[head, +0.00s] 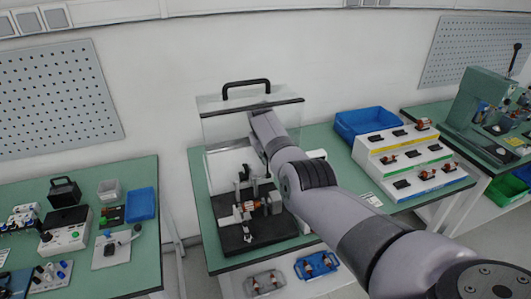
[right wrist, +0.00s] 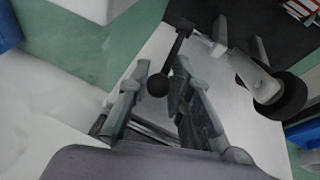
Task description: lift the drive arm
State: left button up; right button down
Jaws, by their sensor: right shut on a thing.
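The drive arm (right wrist: 178,45) is a thin dark lever with a round black knob (right wrist: 157,85) at its end, seen in the right wrist view. My right gripper (right wrist: 160,70) has its two fingers on either side of the knob and is shut on the drive arm. In the head view my right arm reaches over the stator test stand, and its fingers are hard to make out. The stand has a black base (head: 240,239) with a stator (head: 249,207) on it. My left gripper is not in view.
A clear cover (head: 215,128) with a black handle (head: 246,85) stands behind the stand. A blue bin (head: 362,122) and a stepped rack (head: 420,157) with small parts are to the right. Two small trays (head: 318,264) sit below the bench front.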

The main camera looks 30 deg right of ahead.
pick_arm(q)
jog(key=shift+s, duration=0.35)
pick_arm(e)
jog(key=shift+w+d+r, duration=0.1)
jog(key=shift+d+r, duration=0.1)
jog(key=shift+r, duration=0.1)
jog(key=c, duration=1.8)
grip_release()
jog(key=o, duration=0.3)
jog(key=shift+f, duration=0.25)
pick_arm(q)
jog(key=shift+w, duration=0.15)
pick_arm(e)
jog(key=shift+o, duration=0.2)
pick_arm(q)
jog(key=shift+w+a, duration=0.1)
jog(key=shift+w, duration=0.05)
pick_arm(e)
jog(key=shift+a, duration=0.1)
